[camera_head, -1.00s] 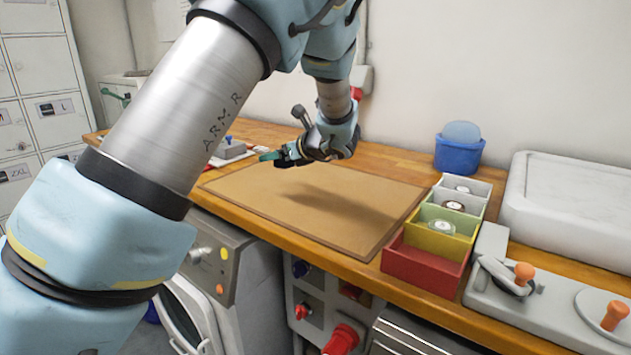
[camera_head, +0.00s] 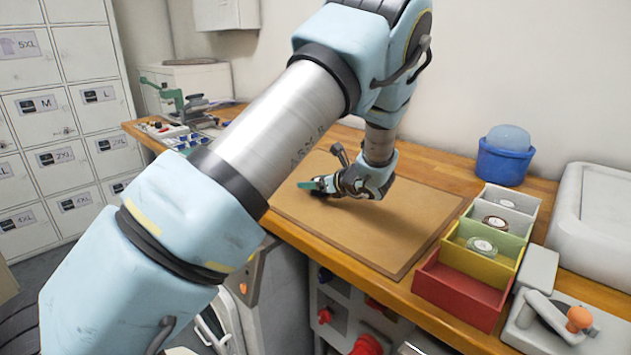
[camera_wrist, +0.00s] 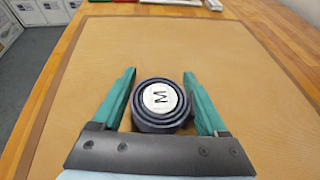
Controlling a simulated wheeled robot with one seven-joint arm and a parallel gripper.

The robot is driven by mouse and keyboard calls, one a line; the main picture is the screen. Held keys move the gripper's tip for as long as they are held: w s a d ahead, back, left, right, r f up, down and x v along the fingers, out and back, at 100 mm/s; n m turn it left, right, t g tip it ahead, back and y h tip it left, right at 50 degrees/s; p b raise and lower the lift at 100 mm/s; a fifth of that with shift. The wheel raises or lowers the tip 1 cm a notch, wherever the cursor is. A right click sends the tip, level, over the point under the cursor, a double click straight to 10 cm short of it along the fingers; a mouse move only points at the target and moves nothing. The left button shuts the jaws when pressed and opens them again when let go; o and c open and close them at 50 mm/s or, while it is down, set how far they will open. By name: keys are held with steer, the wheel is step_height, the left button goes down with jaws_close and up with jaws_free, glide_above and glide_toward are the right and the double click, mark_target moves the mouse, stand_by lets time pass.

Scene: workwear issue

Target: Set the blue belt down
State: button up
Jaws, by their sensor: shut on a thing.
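The blue belt (camera_wrist: 160,118) is a dark navy roll with a white round label marked M. In the wrist view it sits between the two teal fingers of my gripper (camera_wrist: 159,76), which is shut on it. The label faces the wrist camera. In the head view my gripper (camera_head: 312,187) is low over the brown mat (camera_head: 405,235), toward its left part. The belt is mostly hidden there by the fingers and wrist. I cannot tell whether the belt touches the mat.
To the right of the mat stand coloured bins, red (camera_head: 455,290), yellow, green and grey, some holding rolled items with round labels. A blue tub (camera_head: 503,163) stands behind them. A device with an orange knob (camera_head: 579,318) is at front right. The mat around my gripper is clear.

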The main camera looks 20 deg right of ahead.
steer(key=shift+f, duration=0.15)
steer(key=shift+f, duration=0.1)
steer(key=o, duration=1.4)
